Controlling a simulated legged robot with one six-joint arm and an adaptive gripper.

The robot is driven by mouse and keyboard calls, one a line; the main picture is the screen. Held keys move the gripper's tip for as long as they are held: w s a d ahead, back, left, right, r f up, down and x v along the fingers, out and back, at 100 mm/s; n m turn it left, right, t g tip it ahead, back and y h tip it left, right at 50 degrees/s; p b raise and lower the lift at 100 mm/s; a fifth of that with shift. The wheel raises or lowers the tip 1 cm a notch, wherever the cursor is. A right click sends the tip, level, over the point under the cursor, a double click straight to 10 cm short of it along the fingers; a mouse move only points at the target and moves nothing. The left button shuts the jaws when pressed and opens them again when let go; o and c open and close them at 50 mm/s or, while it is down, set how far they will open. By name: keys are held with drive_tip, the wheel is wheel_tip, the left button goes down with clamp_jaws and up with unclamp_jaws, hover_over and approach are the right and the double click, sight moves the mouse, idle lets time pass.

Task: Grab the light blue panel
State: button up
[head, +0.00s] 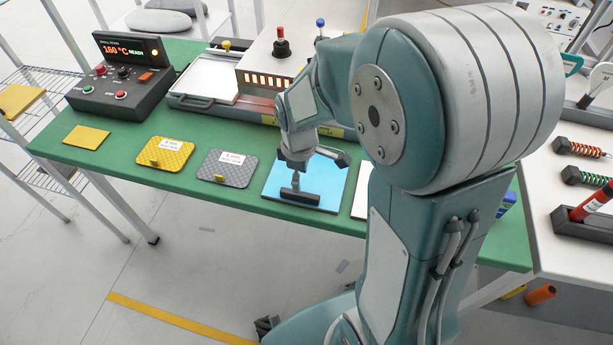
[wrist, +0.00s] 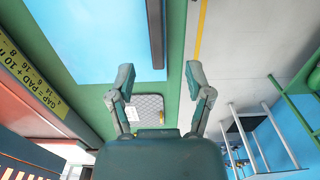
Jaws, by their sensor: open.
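The light blue panel (head: 334,183) lies flat on the green table near its front edge, with a dark bar (head: 300,196) along its front side. My gripper (head: 312,168) is low over the panel, behind the bar in the head view. In the wrist view the panel (wrist: 105,40) fills the upper left, and the dark bar (wrist: 156,35) runs down its right edge. My gripper (wrist: 159,78) is open and empty there, its fingers apart on either side of the bar's line. Whether a finger touches the panel or bar cannot be told.
A grey panel (head: 228,169), a yellow panel (head: 165,152) and a small yellow plate (head: 86,137) lie to the left. A heated press (head: 262,75) and a control box (head: 122,90) stand behind. A white panel (head: 361,199) lies just right, partly hidden by my arm.

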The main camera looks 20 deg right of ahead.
sight(300, 194)
drive_tip(key=f, duration=0.7)
drive_tip(key=shift+w+a+f, duration=0.1)
drive_tip(key=shift+w+f, duration=0.05)
drive_tip(key=shift+w, duration=0.1)
drive_tip(key=shift+f, duration=0.25)
clamp_jaws()
